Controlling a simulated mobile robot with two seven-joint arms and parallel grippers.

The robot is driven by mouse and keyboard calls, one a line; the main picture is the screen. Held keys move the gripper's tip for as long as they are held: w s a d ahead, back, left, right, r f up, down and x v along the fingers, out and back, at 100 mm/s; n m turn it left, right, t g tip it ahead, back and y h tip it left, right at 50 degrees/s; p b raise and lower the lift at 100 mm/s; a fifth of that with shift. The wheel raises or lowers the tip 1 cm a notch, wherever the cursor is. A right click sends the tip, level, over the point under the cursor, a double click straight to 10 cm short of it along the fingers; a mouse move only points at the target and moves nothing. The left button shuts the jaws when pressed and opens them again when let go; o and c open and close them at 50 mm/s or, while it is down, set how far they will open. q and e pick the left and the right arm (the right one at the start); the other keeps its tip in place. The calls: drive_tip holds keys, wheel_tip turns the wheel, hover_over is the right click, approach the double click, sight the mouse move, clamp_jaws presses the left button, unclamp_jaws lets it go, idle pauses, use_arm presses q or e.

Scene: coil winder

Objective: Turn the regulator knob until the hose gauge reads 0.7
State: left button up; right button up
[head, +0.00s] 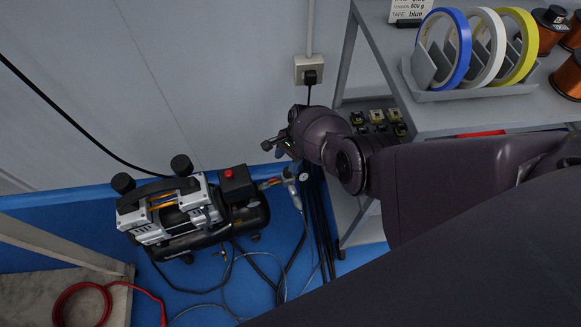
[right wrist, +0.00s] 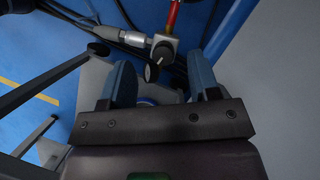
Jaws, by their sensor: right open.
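The regulator (head: 289,176) sits at the right end of the compressor (head: 170,212), near the floor. A small round white gauge (head: 304,177) is on its right; its reading is too small to make out. My right gripper (head: 281,146) is above the regulator in the head view. In the right wrist view, my right gripper (right wrist: 160,66) is open, with blue fingers apart. A dark knob (right wrist: 153,72) with a white mark shows between the fingertips, with gaps on both sides. The grey regulator body (right wrist: 166,44) is just beyond it. My left gripper is not in view.
A grey shelf (head: 432,118) with a rack of tape rolls (head: 484,93) and copper spools stands at the right. A wall outlet (head: 309,69) is behind my right gripper. Black cables and hoses (head: 270,262) lie on the blue floor. A red hose (head: 84,290) lies at lower left.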

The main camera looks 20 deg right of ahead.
use_arm(q)
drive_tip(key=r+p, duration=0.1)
drive_tip(key=p, duration=0.1)
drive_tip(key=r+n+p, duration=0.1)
drive_tip(key=p, duration=0.2)
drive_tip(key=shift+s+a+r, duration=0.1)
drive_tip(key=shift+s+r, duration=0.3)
use_arm(e)
wheel_tip(320, 180, up, 12)
drive_tip(key=shift+r, duration=0.25)
drive_tip(key=shift+s, duration=0.1)
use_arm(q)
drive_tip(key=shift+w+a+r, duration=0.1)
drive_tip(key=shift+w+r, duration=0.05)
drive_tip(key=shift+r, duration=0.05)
